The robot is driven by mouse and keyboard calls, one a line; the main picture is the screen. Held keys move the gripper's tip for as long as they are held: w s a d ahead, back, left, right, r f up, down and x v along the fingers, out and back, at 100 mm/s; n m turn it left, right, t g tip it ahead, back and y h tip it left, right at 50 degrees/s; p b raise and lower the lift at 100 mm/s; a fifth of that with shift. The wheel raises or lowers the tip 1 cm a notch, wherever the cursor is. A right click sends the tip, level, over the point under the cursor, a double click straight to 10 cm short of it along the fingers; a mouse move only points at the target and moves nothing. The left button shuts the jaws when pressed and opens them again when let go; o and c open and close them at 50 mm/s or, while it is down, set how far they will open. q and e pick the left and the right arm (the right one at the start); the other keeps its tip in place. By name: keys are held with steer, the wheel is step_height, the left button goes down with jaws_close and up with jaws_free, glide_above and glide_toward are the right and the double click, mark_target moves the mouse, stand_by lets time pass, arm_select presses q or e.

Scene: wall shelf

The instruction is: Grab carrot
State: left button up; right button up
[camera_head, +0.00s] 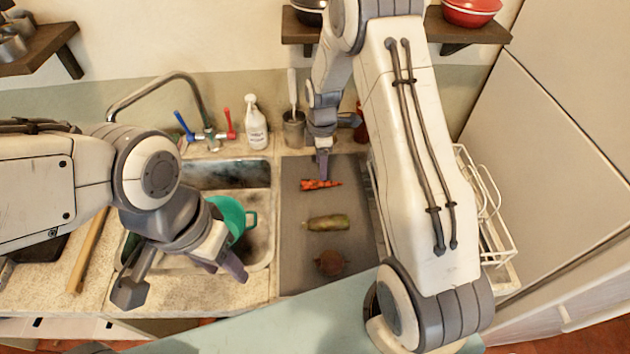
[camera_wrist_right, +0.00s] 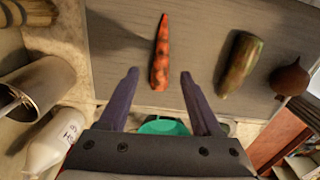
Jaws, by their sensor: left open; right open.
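The orange carrot (camera_head: 320,184) lies on the grey board (camera_head: 293,255) beside the sink, at its far end. In the right wrist view the carrot (camera_wrist_right: 160,55) lies upright in the picture, ahead of and between the fingertips. My right gripper (camera_head: 323,160) is open and empty, just behind the carrot in the head view; its two fingers also show in the right wrist view (camera_wrist_right: 160,75). I see no contact with the carrot. My left gripper (camera_head: 190,275) is open and empty over the counter's front edge, near the sink.
A green cucumber-like vegetable (camera_head: 328,222) and a dark round beet-like one (camera_head: 330,263) lie on the same board. A white bottle (camera_head: 255,125) and a metal utensil cup (camera_head: 293,130) stand behind. A green pan (camera_head: 232,215) sits in the sink. A white rack (camera_head: 490,205) stands right.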

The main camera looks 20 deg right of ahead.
mark_target(323, 183)
steer(key=shift+f, duration=0.75)
step_height(323, 183, down, 5)
steer(key=p, duration=0.3)
steer(key=shift+s+r, duration=0.15)
steer(key=shift+r, duration=0.05)
steer(key=shift+f, duration=0.35)
steer(key=shift+c, duration=0.3)
jaws_close()
